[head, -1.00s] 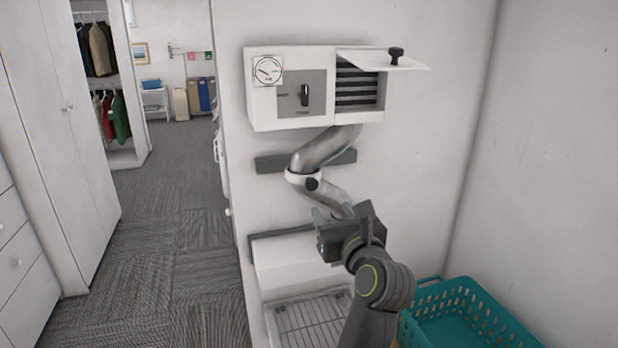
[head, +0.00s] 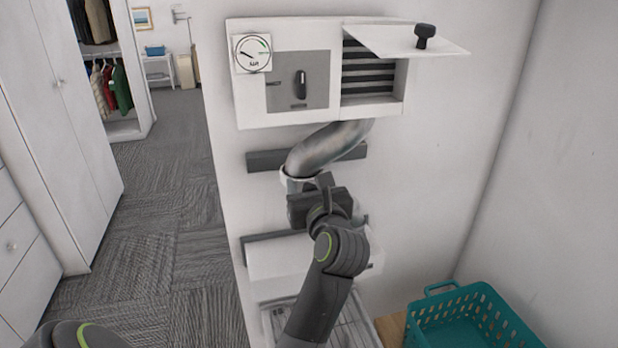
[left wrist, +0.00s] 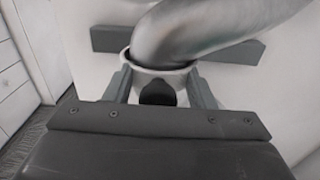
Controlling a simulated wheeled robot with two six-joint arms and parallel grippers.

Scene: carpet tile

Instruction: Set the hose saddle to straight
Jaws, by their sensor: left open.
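The grey metal hose (head: 328,146) comes down from the white wall box and bends left into the hose saddle (head: 290,182), a pale ring. The saddle also shows in the left wrist view (left wrist: 184,71), with a dark knob (left wrist: 157,93) on its front. My left gripper (head: 314,186) is in front of the saddle and hides much of it and the lower hose. In the left wrist view its open fingers (left wrist: 162,88) stand on either side of the knob. I cannot tell whether they touch the ring. My right gripper is not in view.
The white box (head: 285,118) has a gauge (head: 252,54), a black switch (head: 301,85) and an open flap (head: 398,41) with a knob. Dark wall bars cross behind the hose. A white ledge (head: 270,262) is below. A teal basket (head: 440,308) stands at the lower right.

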